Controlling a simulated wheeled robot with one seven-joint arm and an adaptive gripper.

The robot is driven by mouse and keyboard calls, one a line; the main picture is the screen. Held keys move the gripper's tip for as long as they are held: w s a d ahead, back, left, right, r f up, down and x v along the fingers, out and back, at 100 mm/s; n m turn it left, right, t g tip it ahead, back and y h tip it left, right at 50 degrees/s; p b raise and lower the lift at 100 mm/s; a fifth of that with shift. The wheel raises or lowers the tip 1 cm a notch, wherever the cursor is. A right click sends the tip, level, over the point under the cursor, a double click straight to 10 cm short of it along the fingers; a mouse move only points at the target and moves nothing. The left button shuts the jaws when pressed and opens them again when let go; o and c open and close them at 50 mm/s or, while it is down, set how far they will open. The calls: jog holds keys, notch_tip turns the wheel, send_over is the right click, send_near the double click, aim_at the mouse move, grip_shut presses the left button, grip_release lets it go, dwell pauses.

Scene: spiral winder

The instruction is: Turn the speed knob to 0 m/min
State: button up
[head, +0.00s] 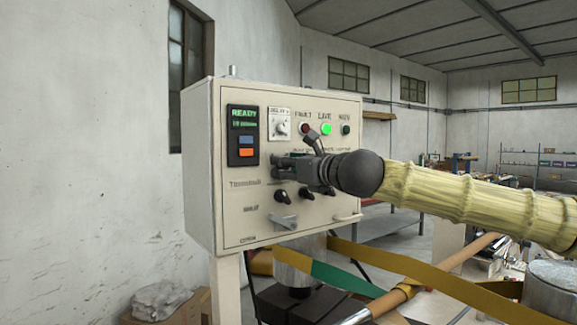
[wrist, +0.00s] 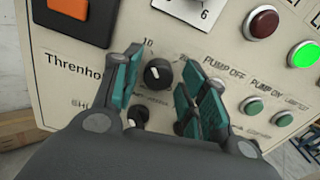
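My gripper (wrist: 162,84) is open in the wrist view, with teal-padded fingers on either side of a small black round knob (wrist: 157,73). The knob has a white pointer mark and a "10" printed above it. Gaps show between the knob and both fingers, and I see no grip on it. In the head view my gripper (head: 276,167) is at the panel face, below a white dial plate (head: 280,125), and hides this knob. The dial plate's lower edge also shows in the wrist view (wrist: 190,10), with a "6". I cannot read which knob is marked as speed.
The cream control box (head: 198,170) carries a display reading READY (head: 243,120), a lit green lamp (head: 326,129) and a dark red lamp (head: 305,129). Black knobs (head: 283,197) and a metal lever (head: 284,222) sit below my gripper. Green pump buttons (wrist: 252,106) lie right of the fingers.

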jog(key=shift+s+r, duration=0.1)
jog(key=shift+s, duration=0.05)
jog(key=c, duration=0.7)
jog(key=shift+o, duration=0.2)
jog(key=shift+n, duration=0.4)
jog(key=shift+n+b, duration=1.55)
jog(key=shift+n, duration=7.05)
